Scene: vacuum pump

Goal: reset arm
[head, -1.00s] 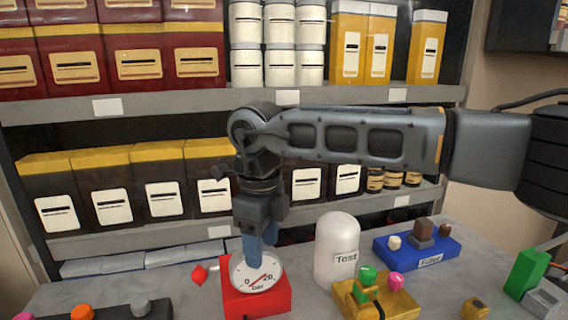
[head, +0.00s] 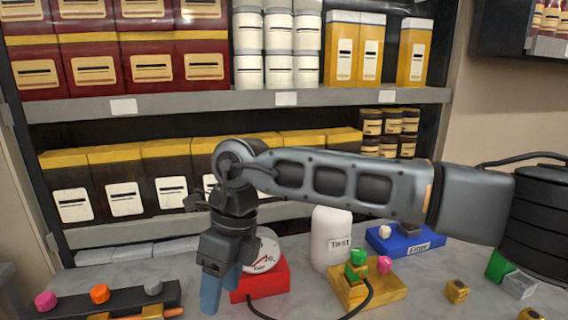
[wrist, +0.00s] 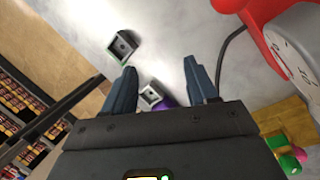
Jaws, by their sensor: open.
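My gripper (head: 215,290) hangs at the end of my arm with its blue fingers pointing down, in front of and left of the red gauge block. In the wrist view my gripper (wrist: 160,72) has its fingers apart with nothing held between them. The red block (head: 268,282) carries a round white dial gauge (head: 267,253), partly hidden behind my gripper. The red block (wrist: 253,12) and white dial (wrist: 295,52) also show at the wrist view's upper right, beside the fingers.
A black cable (head: 372,290) loops near the gold block (head: 385,290) with green and pink knobs. A white Test cylinder (head: 330,240) and blue Filter block (head: 400,242) stand behind. A dark rack (head: 75,302) is at left. Small grey blocks (wrist: 123,45) lie below my gripper.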

